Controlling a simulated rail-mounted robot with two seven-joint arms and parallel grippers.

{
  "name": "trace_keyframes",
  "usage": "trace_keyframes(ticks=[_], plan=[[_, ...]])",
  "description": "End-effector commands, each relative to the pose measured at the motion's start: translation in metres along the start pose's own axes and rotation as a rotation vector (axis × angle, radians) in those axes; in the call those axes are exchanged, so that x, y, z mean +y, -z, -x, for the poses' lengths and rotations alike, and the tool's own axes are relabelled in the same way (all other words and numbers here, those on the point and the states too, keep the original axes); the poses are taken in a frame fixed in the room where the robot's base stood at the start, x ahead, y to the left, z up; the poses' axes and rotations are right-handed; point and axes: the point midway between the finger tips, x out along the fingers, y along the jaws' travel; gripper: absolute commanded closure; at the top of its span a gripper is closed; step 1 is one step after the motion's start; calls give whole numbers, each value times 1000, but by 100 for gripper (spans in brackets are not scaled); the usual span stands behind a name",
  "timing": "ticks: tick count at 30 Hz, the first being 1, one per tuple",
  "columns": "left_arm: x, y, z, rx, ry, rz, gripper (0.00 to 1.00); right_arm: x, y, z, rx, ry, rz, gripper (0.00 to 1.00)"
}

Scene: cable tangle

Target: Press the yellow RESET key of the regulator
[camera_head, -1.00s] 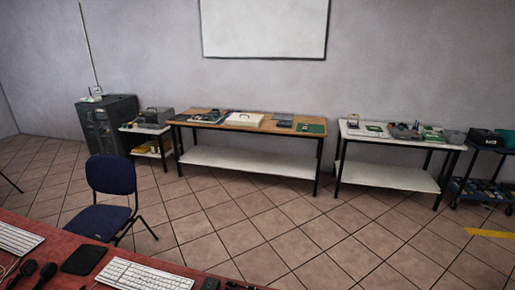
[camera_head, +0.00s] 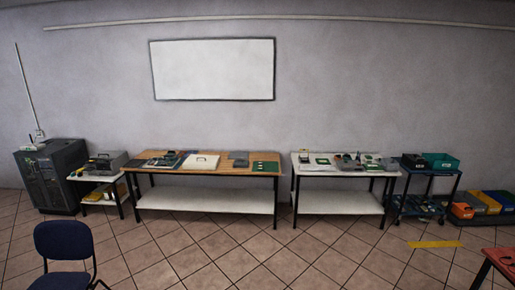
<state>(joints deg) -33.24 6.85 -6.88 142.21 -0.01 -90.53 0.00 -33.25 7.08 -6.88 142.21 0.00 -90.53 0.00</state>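I cannot make out a yellow RESET key, and I cannot tell which thing here is the regulator. A dark floor-standing cabinet (camera_head: 54,176) with a panelled front stands against the wall at far left, but its details are too small to read. Several small devices lie on the wooden-topped table (camera_head: 222,172) and on the white-topped table (camera_head: 342,173), also too small to identify. Neither of my grippers is in view.
A small side table (camera_head: 92,177) holds a grey toolbox (camera_head: 110,160). A blue chair (camera_head: 65,245) stands at lower left. A dark trolley (camera_head: 427,190) and colored bins (camera_head: 478,203) are at right. A red table corner (camera_head: 503,262) shows at lower right. The tiled floor between is mostly clear.

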Motion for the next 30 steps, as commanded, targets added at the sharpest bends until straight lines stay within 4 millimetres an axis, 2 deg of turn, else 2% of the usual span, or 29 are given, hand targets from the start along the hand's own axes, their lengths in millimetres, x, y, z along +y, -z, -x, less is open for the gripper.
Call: trace_keyframes(ticks=[7, 23, 30], plan=[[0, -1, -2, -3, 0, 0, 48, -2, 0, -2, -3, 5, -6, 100], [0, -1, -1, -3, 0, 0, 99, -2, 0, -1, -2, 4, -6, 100], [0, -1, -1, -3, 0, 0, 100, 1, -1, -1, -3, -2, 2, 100]])
